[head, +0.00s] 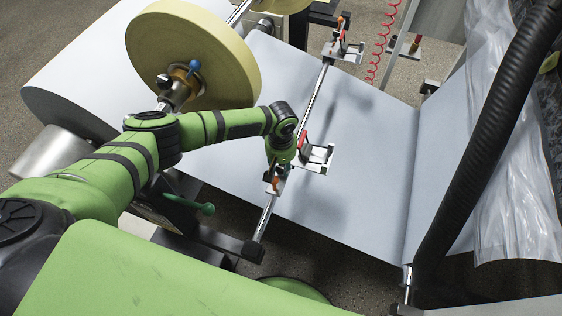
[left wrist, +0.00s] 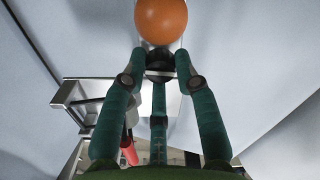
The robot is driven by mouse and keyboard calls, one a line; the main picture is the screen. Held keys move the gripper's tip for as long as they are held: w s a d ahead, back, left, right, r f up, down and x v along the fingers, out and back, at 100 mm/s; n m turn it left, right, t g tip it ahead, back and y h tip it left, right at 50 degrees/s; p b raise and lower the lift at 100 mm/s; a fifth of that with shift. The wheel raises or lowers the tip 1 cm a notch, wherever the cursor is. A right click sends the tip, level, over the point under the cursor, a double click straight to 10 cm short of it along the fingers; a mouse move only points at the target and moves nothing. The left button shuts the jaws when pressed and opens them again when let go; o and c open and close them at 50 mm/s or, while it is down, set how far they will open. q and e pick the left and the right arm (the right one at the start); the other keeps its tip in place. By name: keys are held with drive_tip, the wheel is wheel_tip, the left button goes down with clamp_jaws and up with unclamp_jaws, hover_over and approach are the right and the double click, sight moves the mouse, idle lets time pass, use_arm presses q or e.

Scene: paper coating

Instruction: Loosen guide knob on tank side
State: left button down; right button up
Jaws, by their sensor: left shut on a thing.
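The guide knob shows in the left wrist view as an orange ball (left wrist: 161,20) just beyond the fingertips. A dark round part sits below the ball, between the fingers. My left gripper (left wrist: 161,60) has its dark green fingers closed in on the knob from both sides, with a third finger in the middle below. In the head view, my left gripper (head: 277,172) reaches down to the near guide on the metal rod. Most of that guide's knob is hidden there by my wrist and fingers. My right gripper is not in view.
A metal bracket (head: 318,158) with a red lever (head: 303,140) stands close to the gripper's right. A similar guide (head: 343,48) sits farther along the rod (head: 318,88). A yellowish roll (head: 200,50) is at the upper left. A black hose (head: 480,150) crosses the right side.

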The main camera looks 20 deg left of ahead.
use_arm(q)
drive_tip(key=n+p, duration=0.1)
drive_tip(key=p, duration=0.1)
drive_tip(key=n+p, duration=0.2)
drive_tip(key=shift+s+r, duration=0.1)
drive_tip(key=shift+r, duration=0.1)
drive_tip(key=n+p, duration=0.1)
drive_tip(key=n, duration=0.1)
drive_tip(key=shift+f+n+p, duration=0.1)
drive_tip(key=shift+n+p, duration=0.2)
drive_tip(key=shift+p, duration=0.05)
drive_tip(key=n+p, duration=0.1)
drive_tip(key=n, duration=0.1)
drive_tip(key=shift+n, duration=0.4)
drive_tip(key=n+p, duration=0.1)
drive_tip(key=n, duration=0.1)
drive_tip(key=shift+f+n, duration=0.1)
drive_tip(key=shift+n, duration=0.2)
drive_tip(key=n, duration=0.6)
drive_tip(key=shift+a+p, duration=0.1)
drive_tip(key=shift+p, duration=0.25)
drive_tip(key=c, duration=0.9)
unclamp_jaws()
drive_tip(key=shift+c, duration=0.2)
